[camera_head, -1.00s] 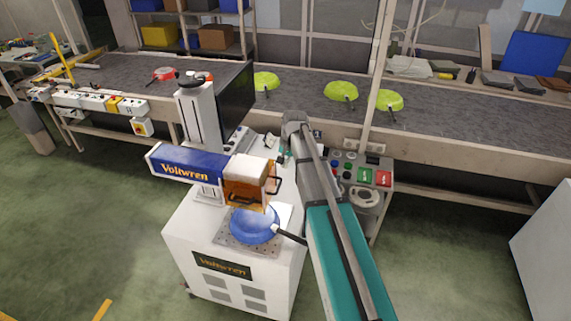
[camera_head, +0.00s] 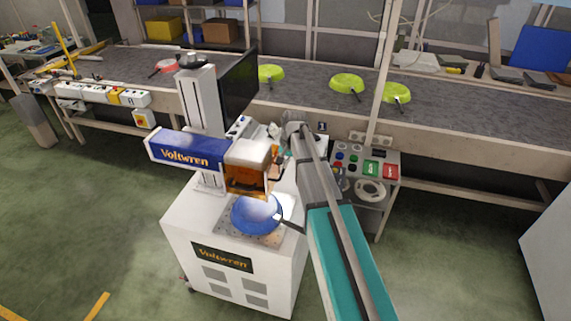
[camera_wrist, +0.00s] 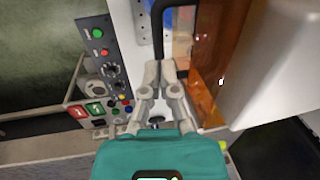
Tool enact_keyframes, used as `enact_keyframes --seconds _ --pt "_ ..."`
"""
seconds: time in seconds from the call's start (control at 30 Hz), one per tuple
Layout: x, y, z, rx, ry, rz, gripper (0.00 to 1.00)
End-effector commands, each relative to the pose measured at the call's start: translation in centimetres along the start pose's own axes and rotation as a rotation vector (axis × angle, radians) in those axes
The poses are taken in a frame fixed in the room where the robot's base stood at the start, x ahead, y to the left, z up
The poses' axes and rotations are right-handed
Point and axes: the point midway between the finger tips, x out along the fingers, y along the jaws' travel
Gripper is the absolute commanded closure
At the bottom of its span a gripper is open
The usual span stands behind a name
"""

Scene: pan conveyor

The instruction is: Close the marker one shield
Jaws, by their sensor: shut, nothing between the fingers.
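Marker one is the white Voltwren machine (camera_head: 235,245) with a blue laser head (camera_head: 187,151). Its orange shield (camera_head: 246,180) hangs at the head's right end, above a blue pan (camera_head: 256,214) on the worktable; a gap shows between shield and pan. In the wrist view the orange shield (camera_wrist: 208,75) is at the right and its black handle (camera_wrist: 176,4) arches at the top. My gripper (camera_wrist: 163,68) is shut and empty, fingertips at the handle's lower end; I cannot tell if they touch. In the head view my gripper is hard to make out beside the shield.
A button panel (camera_head: 365,165) stands right of the machine and shows at the wrist view's left (camera_wrist: 103,52). A monitor (camera_head: 239,85) stands behind the head. The conveyor (camera_head: 310,88) behind carries several green pans and a red pan (camera_head: 166,65). Green floor is free in front.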

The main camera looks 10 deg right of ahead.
Motion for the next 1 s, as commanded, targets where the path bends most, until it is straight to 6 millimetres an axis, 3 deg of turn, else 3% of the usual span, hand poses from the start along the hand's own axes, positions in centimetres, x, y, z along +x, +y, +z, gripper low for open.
enact_keyframes --seconds 0.3,1.0 --pt "2.0 0.0 0.0 0.0 0.0 0.0 1.0" --pt "2.9 0.1 0.0 0.0 0.0 0.0 1.0"
